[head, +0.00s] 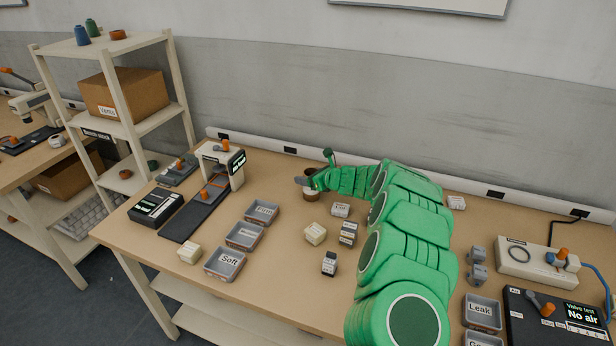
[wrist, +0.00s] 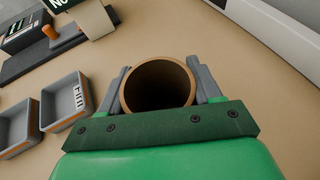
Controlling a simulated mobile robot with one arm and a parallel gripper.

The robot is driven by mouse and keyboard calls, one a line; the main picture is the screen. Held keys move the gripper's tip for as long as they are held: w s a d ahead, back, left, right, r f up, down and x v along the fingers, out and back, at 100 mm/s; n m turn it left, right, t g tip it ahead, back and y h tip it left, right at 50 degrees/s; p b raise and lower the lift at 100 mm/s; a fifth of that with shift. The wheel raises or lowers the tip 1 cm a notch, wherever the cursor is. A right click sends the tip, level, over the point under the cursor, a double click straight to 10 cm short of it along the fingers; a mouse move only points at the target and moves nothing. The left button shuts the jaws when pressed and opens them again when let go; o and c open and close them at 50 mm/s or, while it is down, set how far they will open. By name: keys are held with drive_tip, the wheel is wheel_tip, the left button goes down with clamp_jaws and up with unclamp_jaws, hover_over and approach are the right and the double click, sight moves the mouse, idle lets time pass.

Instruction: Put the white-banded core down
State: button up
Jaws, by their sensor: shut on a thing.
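My gripper (head: 305,183) is over the back middle of the bench, shut on a brown hollow core (head: 311,196). In the wrist view the gripper's grey fingers (wrist: 161,80) press the core (wrist: 158,88) from both sides, and I look into its dark round opening. The core appears upright. Any white band on it is hidden or too small to make out. I cannot tell whether its lower end touches the bench top (head: 285,268).
A tray labelled Firm (head: 262,214), a middle tray (head: 244,236) and a Soft tray (head: 225,264) stand left. Small labelled blocks, including a white one (head: 316,234), sit in front of the gripper. A tester (head: 220,166) stands at back left. Bare bench surrounds the core.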

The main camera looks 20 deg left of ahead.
drive_tip(key=o, duration=1.1)
drive_tip(key=shift+c, duration=0.2)
drive_tip(key=shift+r, duration=0.15)
drive_tip(key=v, duration=1.2)
drive_tip(key=shift+s, duration=0.1)
